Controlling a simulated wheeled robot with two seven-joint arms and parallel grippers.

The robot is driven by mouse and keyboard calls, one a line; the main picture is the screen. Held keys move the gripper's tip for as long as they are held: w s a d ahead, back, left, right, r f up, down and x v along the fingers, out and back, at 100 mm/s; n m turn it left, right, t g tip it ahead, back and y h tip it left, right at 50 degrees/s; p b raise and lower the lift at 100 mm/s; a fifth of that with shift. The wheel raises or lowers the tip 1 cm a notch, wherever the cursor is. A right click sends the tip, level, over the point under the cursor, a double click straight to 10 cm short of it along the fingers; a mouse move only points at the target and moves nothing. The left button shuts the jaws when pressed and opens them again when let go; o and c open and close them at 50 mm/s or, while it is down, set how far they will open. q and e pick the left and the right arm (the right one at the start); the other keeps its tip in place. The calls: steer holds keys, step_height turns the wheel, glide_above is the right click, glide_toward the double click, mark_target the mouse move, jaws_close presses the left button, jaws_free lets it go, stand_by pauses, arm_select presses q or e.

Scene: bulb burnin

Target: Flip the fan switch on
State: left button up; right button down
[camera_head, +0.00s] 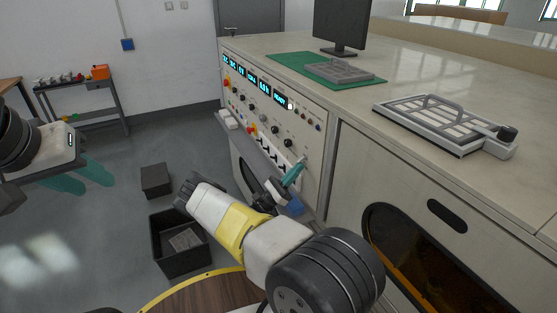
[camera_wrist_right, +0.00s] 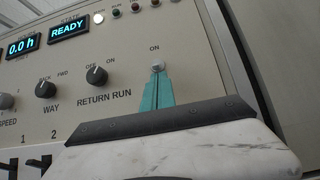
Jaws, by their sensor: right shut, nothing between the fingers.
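The control panel (camera_head: 262,110) is on the front of the bench. In the right wrist view, a small pale switch tip (camera_wrist_right: 158,67) shows under an "ON" label at the panel's right part. The fingers hide the rest of it, and no fan label is readable. My right gripper's teal fingers (camera_wrist_right: 157,92) are shut with nothing between them, their tips at or just in front of that switch; contact is unclear. In the head view, my right gripper (camera_head: 294,172) is at the panel's lower right. My left gripper (camera_head: 80,176) is open and empty, over the floor at left.
Dark rotary knobs, including one marked RETURN RUN (camera_wrist_right: 96,75), sit left of the fingers. A row of black levers (camera_head: 270,148) lies low on the panel. A grey tray (camera_head: 440,122) and a green mat (camera_head: 290,67) are on the bench top. Black bins (camera_head: 160,250) stand on the floor.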

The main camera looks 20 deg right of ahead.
steer(key=shift+a+r+y, duration=0.15)
steer(key=shift+y, duration=0.35)
steer(key=shift+a+r+g+y, duration=0.15)
steer(key=shift+g+y, duration=0.25)
steer(key=shift+y, duration=0.2)
steer(key=shift+y, duration=0.3)
